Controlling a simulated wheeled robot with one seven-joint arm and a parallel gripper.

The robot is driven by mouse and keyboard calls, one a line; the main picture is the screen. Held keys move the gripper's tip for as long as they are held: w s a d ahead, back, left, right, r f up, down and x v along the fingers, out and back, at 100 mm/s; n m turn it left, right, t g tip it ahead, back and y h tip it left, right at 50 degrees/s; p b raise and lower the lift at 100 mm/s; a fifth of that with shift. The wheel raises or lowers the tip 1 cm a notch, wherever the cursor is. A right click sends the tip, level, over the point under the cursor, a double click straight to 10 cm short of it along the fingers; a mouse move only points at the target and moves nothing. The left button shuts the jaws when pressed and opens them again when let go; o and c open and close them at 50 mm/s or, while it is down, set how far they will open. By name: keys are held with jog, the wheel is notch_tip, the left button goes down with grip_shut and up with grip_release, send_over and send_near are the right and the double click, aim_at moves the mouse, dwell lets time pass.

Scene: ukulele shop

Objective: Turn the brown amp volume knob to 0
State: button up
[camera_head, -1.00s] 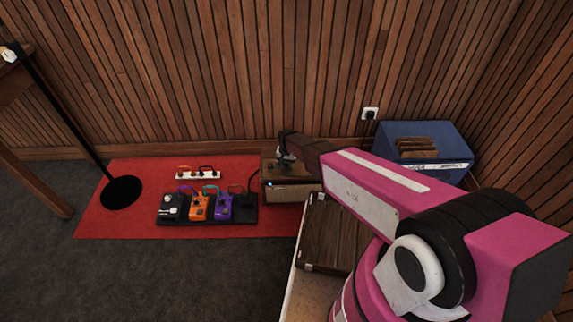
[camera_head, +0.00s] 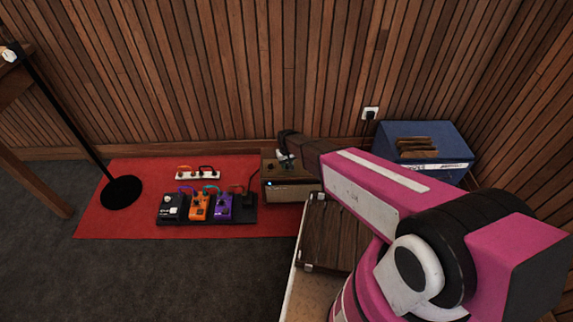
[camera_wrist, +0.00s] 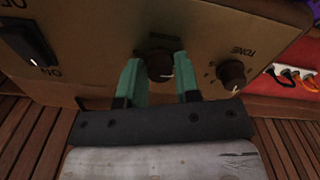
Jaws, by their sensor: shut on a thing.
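The brown amp (camera_head: 291,192) stands on the red mat, with my gripper (camera_head: 283,158) over its top panel. In the wrist view, the amp's panel (camera_wrist: 110,30) fills the upper part. A dark round knob (camera_wrist: 159,66) with a pale pointer mark sits between the green fingertips of my gripper (camera_wrist: 159,80), which is shut on it. The lettering above this knob is too blurred to read, and so is its scale. To its right is a similar knob marked TONE (camera_wrist: 232,74). A black power switch (camera_wrist: 27,43) marked ON is at the left.
A pedalboard (camera_head: 207,216) with several coloured pedals lies on the red mat (camera_head: 110,225), left of the amp. A white power strip (camera_head: 198,175) is behind it. A blue crate (camera_head: 424,137) stands at the right by the slatted wall. A dark wooden case (camera_head: 330,232) is in front of the amp.

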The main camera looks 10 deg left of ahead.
aim_at(287, 164)
dwell(0.4)
jog(key=o, duration=0.9)
jog(key=shift+r, duration=0.1)
notch_tip(287, 164, up, 11)
jog(key=shift+f, duration=0.2)
jog(key=s+d+r+m, duration=0.2)
jog(key=d+r, duration=0.4)
jog(key=d, duration=0.7)
jog(key=s+d+r+m, duration=0.2)
jog(key=s+d+r, duration=0.3)
jog(key=d, duration=0.8)
jog(key=s+d+r+m, duration=0.3)
jog(key=d+r, duration=0.5)
jog(key=d, duration=0.6)
jog(key=shift+s+r, duration=0.35)
jog(key=shift+s, duration=0.15)
